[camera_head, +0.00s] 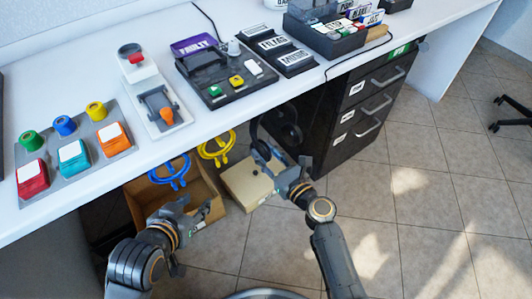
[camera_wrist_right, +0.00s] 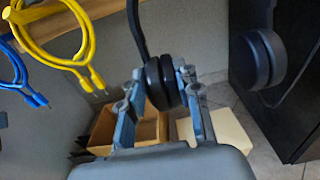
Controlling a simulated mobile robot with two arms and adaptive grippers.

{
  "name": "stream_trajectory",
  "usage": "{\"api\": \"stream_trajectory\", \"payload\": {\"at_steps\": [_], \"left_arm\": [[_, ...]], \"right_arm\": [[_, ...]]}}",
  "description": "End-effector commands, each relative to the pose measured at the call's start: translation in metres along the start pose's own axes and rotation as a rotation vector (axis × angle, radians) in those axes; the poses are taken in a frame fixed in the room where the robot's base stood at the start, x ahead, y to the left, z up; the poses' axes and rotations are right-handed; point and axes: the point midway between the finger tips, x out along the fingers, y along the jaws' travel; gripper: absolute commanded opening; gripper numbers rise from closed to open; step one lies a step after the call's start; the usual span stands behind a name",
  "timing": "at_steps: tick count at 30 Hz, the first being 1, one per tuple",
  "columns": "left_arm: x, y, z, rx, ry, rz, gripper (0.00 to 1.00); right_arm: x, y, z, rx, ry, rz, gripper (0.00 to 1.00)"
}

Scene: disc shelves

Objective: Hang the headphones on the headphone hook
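The black headphones (camera_head: 259,143) are under the front edge of the desk, beside the dark drawer cabinet. My right gripper (camera_head: 284,172) is shut on one ear cup. In the right wrist view, that ear cup (camera_wrist_right: 162,82) sits between the two fingers (camera_wrist_right: 160,85). The band rises out of the top of that view. The other round cup (camera_wrist_right: 262,58) shows to the right, close to the cabinet's dark side. The headphone hook cannot be made out. My left gripper (camera_head: 190,211) is open and empty, below the blue cable and in front of the cardboard box.
A blue cable (camera_head: 169,172) and a yellow cable (camera_head: 215,147) hang under the desk edge (camera_head: 140,160). A cardboard box (camera_head: 150,190) and a pale box (camera_head: 242,186) stand below. The drawer cabinet (camera_head: 345,118) is close at right. The floor in front is clear.

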Motion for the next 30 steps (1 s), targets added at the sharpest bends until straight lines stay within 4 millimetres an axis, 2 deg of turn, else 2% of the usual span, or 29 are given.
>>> {"api": "stream_trajectory", "payload": {"at_steps": [1, 3, 4, 12, 16, 20, 30], "left_arm": [[0.0, 0.0, 0.001, 0.0, -0.001, 0.0, 0.4], [0.0, 0.0, 0.001, 0.0, -0.001, 0.0, 0.4], [0.0, 0.0, 0.001, 0.0, -0.001, 0.0, 0.4], [-0.001, 0.0, 0.0, 0.003, 0.001, 0.0, 0.4], [-0.001, 0.0, -0.001, 0.003, 0.002, 0.0, 0.4], [-0.001, 0.0, -0.001, 0.002, 0.002, 0.0, 0.4], [0.0, -0.001, -0.001, 0.001, 0.002, -0.001, 0.4]], "right_arm": [[-0.001, 0.001, -0.003, 0.001, 0.005, 0.001, 0.42], [-0.001, 0.001, -0.003, 0.001, 0.005, 0.001, 0.57], [-0.001, 0.001, -0.002, 0.001, 0.004, 0.001, 0.59], [-0.001, 0.0, -0.002, 0.001, 0.004, 0.001, 0.59], [-0.009, 0.0, -0.003, 0.001, 0.004, 0.0, 0.59], [-0.03, 0.001, -0.003, 0.001, 0.006, 0.0, 0.59], [-0.1, 0.001, -0.002, 0.001, 0.005, 0.001, 0.59]]}}
